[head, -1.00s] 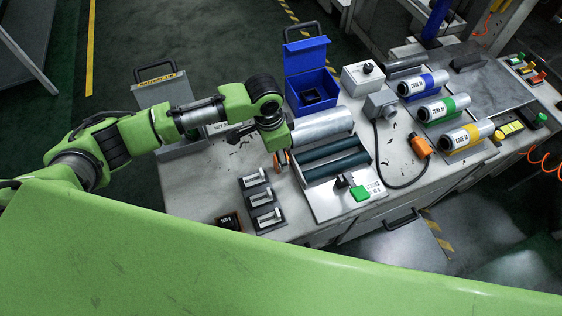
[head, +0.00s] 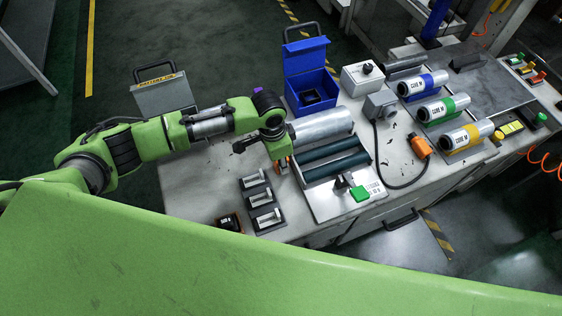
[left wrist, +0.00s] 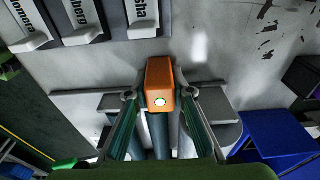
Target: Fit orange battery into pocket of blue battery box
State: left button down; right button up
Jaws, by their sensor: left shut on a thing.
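The orange battery (left wrist: 160,84) is held upright between the two fingers of my left gripper (left wrist: 160,105) in the left wrist view. In the head view the battery (head: 282,163) shows as a small orange piece below my left gripper (head: 281,155), just left of the roller station. The blue battery box (head: 303,60) stands open at the table's back edge, lid up, with a black pocket piece (head: 312,98) inside. The battery is apart from the box, in front and to its left. A blue part, likely the box (left wrist: 275,135), shows at right in the left wrist view. My right gripper is not seen.
The roller station (head: 330,180) with a silver cylinder (head: 322,125) lies right of my gripper. Several black labelled holders (head: 262,202) stand in front. A grey box (head: 360,78) stands right of the blue box. Bare table (head: 200,185) lies left.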

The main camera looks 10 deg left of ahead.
pick_arm(q)
jog(key=shift+r, duration=0.1)
jog(key=shift+r, duration=0.5)
notch_tip(320, 180, up, 2)
jog(key=shift+s+d+r, duration=0.1)
jog(key=shift+r, duration=0.1)
jog(key=s+d+r, duration=0.4)
jog(key=s+r, duration=0.6)
jog(key=s, duration=0.3)
jog(key=w+a+r+n, duration=0.2)
jog(key=a+r+n, duration=0.3)
jog(key=r, duration=0.4)
jog(key=w+a+r+n+y+p, duration=0.1)
jog(key=w+a+r+n, duration=0.2)
jog(key=a+r+n, duration=0.3)
notch_tip(320, 180, up, 4)
jog(key=shift+w+a+f+t, duration=0.15)
jog(key=shift+a+f+t, duration=0.15)
jog(key=shift+a, duration=0.75)
jog(key=s+f, duration=0.4)
jog(key=f, duration=0.1)
